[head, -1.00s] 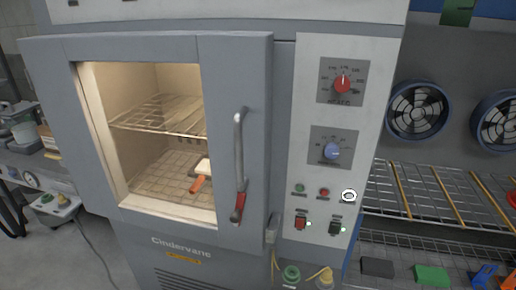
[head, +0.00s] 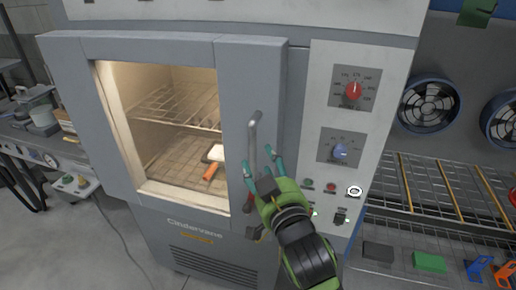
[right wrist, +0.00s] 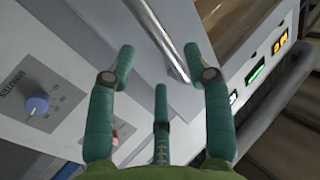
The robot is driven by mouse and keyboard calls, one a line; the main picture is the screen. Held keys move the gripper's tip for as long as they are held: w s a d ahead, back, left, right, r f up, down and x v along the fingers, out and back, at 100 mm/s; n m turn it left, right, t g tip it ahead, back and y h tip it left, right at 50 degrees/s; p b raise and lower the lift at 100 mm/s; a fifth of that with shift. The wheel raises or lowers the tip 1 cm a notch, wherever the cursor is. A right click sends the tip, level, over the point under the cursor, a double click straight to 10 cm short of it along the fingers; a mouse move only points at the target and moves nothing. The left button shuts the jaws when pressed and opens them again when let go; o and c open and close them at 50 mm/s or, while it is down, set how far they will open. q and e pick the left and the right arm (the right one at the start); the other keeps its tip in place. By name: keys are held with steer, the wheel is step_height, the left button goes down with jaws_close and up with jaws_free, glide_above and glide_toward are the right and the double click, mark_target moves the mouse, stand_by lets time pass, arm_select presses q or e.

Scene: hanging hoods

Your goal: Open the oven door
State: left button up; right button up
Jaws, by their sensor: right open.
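The oven door (head: 180,52) is grey with a window and appears shut against the oven body. My right gripper (head: 262,166), green with teal fingers, is open and empty at the lower half of the handle. In the right wrist view the handle bar (right wrist: 162,32) runs slantwise between the two outer fingertips (right wrist: 160,58); I cannot tell whether they touch it. My left gripper is not in view.
The control panel (head: 372,60) with a red dial (head: 353,91) and a blue dial (head: 340,151) is right of the door. Wire racks (head: 430,190) and fans (head: 430,104) are farther right. A bench (head: 28,140) stands at the left. Floor shows in front at the left.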

mark_target(255, 151)
steer(key=p+x, duration=0.1)
steer(key=x, duration=0.5)
steer(key=shift+d+f+p, duration=0.1)
steer(key=shift+p, duration=0.25)
jaws_close()
